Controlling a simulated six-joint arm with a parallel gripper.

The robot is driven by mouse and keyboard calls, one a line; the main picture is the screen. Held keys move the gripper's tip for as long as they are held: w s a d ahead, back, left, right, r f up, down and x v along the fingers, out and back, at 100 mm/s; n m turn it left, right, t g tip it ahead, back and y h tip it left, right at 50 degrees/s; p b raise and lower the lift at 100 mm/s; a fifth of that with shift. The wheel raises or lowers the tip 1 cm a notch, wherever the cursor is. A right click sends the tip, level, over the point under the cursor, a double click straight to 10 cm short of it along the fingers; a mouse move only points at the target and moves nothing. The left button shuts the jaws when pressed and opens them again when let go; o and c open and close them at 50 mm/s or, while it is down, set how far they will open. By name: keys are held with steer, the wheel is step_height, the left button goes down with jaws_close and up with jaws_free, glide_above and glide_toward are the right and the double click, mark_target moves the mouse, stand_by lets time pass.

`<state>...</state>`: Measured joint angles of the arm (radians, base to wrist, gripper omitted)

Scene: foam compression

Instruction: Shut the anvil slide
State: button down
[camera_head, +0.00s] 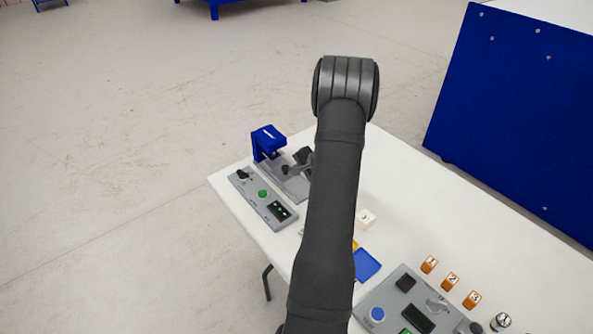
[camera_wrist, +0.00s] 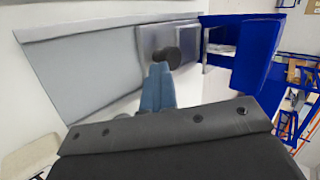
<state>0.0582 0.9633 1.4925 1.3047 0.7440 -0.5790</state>
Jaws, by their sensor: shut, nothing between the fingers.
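The blue press frame (camera_head: 266,142) stands at the far end of the table on a grey base, and it fills the right of the wrist view (camera_wrist: 257,55). The anvil slide (camera_wrist: 155,39) shows in the wrist view as a grey plate beside the frame, with a dark round knob (camera_wrist: 166,59) on it. My gripper (camera_wrist: 158,72) is shut and empty, its blue-grey fingers at the knob's near side. I cannot tell whether they touch it.
A control box (camera_head: 263,198) with a green button lies beside the press. A pale numbered block (camera_head: 366,218), a blue tray (camera_head: 367,264), orange numbered blocks (camera_head: 450,281) and another panel (camera_head: 402,306) lie nearer. The table's right side (camera_head: 440,215) is clear.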

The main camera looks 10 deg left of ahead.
steer(key=shift+d, duration=0.2)
steer(key=s+d, duration=0.2)
steer(key=d, duration=0.1)
steer(key=v, duration=1)
steer(key=shift+a, duration=0.1)
steer(key=x, duration=0.8)
steer(key=shift+f, duration=0.15)
steer(key=w+a, duration=0.1)
steer(key=w+a+f, duration=0.1)
steer(key=a, duration=0.1)
steer(key=shift+a, duration=0.1)
steer(key=shift+w+a, duration=0.4)
steer(key=shift+a, duration=0.3)
steer(key=shift+a, duration=0.1)
stand_by(0.8)
